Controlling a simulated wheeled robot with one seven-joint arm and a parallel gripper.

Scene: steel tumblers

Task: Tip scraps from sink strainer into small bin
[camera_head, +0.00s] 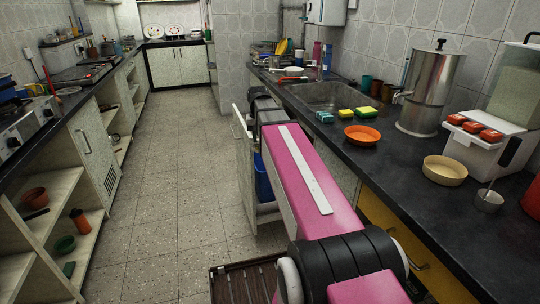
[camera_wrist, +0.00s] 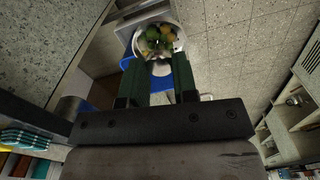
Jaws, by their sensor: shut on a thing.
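In the wrist view the sink strainer (camera_wrist: 143,52) is a round, pale metal bowl. Green and yellow scraps (camera_wrist: 160,38) lie inside it. My gripper (camera_wrist: 156,62) has its two dark green fingers shut on the strainer's near side. Blue parts of the small bin (camera_wrist: 101,92) show around and below the fingers. In the head view the blue bin (camera_head: 264,180) stands in an open pull-out under the counter, partly hidden by my pink arm. My gripper and the strainer are hidden behind the arm there.
The sink (camera_head: 335,95) is set in the dark counter (camera_head: 400,185). Sponges (camera_head: 346,114), an orange bowl (camera_head: 362,135), a cream bowl (camera_head: 445,170) and a steel dispenser (camera_head: 430,90) stand on it. The cabinet's open front (camera_head: 243,150) juts into the aisle. The tiled floor (camera_head: 170,160) left of it is clear.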

